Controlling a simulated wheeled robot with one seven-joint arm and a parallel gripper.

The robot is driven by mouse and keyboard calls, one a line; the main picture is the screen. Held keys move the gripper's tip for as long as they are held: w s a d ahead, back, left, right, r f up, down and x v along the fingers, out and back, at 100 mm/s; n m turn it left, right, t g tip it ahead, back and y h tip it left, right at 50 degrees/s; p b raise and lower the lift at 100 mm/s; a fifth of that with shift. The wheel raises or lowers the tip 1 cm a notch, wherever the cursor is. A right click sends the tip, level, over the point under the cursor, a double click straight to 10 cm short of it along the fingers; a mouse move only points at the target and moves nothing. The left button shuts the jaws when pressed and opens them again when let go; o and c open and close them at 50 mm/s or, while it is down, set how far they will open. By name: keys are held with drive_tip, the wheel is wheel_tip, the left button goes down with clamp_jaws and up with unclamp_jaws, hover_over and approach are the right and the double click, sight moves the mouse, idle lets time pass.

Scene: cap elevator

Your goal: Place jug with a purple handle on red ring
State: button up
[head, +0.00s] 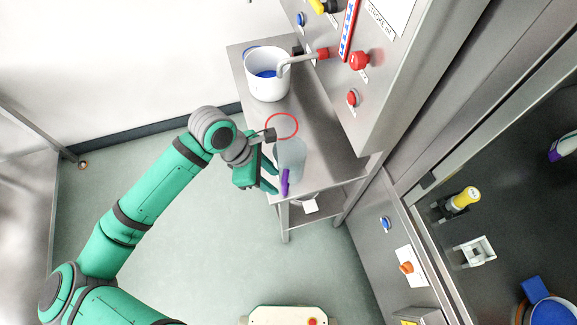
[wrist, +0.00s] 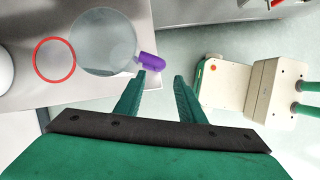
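The translucent grey-blue jug (head: 291,155) is at the near end of the steel table, and its purple handle (head: 285,182) points towards the near edge. The red ring (head: 270,120) lies flat on the table just behind the jug. In the wrist view, the jug (wrist: 100,42) is beside the red ring (wrist: 36,60), not centred on it, and the purple handle (wrist: 152,62) reaches past the table edge. My gripper (wrist: 160,78) is open, with the handle just ahead of its fingertips, nearer the left one. In the head view, my gripper (head: 271,177) is left of the handle.
A white bucket (head: 268,88) with blue contents stands farther back on the table (head: 318,115), under a grey spout (head: 297,61). A panel with red buttons (head: 352,97) rises along the table's right side. The floor left of the table is clear.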

drive_tip(key=shift+x, duration=3.35)
drive_tip(key=shift+d+r, duration=0.1)
clamp_jaws()
